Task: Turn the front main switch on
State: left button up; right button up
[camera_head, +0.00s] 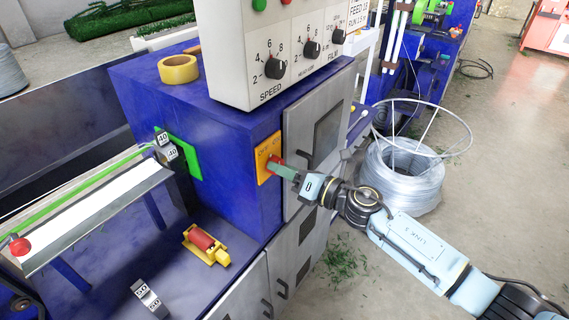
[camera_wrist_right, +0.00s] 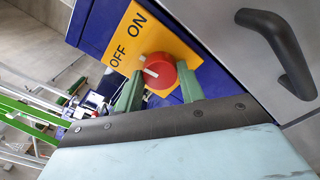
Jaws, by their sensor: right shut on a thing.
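The front main switch is a red round knob (camera_head: 276,162) on a yellow-orange plate (camera_head: 264,146) on the front of the blue machine. In the right wrist view the red knob (camera_wrist_right: 165,78) has a white mark on its left side, towards the OFF label. The yellow plate (camera_wrist_right: 160,38) reads OFF on the left and ON at the upper left. My right gripper (camera_head: 280,169) reaches the knob from the right. In the right wrist view, its green fingers (camera_wrist_right: 159,76) are on either side of the knob, shut on it. My left gripper is not in view.
A white control panel (camera_head: 290,75) with black dials overhangs the switch. Grey cabinet doors with dark handles (camera_wrist_right: 280,50) are right beside it. A wire coil (camera_head: 400,180) stands on the floor behind my right arm. Yellow tape (camera_head: 178,69) lies on the machine top.

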jog(key=shift+m+p, duration=2.45)
jog(key=shift+m, duration=2.55)
jog(key=o, duration=1)
jog(key=v, duration=1.3)
jog(key=shift+s+d, duration=0.15)
jog(key=shift+s, duration=0.05)
